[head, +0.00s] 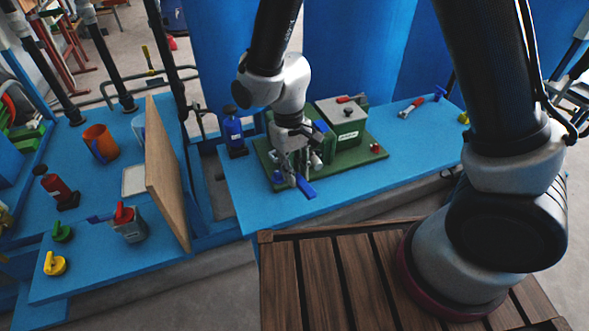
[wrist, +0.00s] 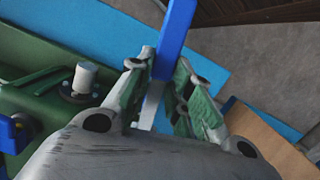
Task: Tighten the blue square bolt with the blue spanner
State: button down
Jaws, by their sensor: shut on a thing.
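My gripper (head: 294,172) is shut on the blue spanner (head: 306,188), over the left front of the green machine base. In the wrist view, the blue handle (wrist: 177,38) runs up from between the fingers, and a pale metal part of the spanner shows below it. A small blue piece (head: 277,177) sits at the base's left front corner; I cannot tell whether it is the square bolt. Another blue part (wrist: 10,135) shows at the left edge of the wrist view. The spanner's far end is hidden by my gripper, so its contact with a bolt cannot be seen.
A grey-topped green box (head: 342,122) stands on the base behind my gripper. A blue bottle (head: 233,132) stands to its left. A red-handled tool (head: 412,106) lies on the blue table (head: 300,212) at right. A wooden board (head: 166,175) stands upright at left.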

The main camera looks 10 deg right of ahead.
jog(key=shift+f, duration=2.9)
jog(key=shift+f, duration=1.25)
jog(key=c, duration=1.2)
grip_release()
jog(key=r, duration=0.4)
jog(key=w+r, duration=0.1)
jog(key=r, duration=0.3)
jog(key=a+r, duration=0.1)
jog(key=r, duration=0.3)
jog(key=shift+w, duration=0.4)
jog(key=shift+f, duration=0.1)
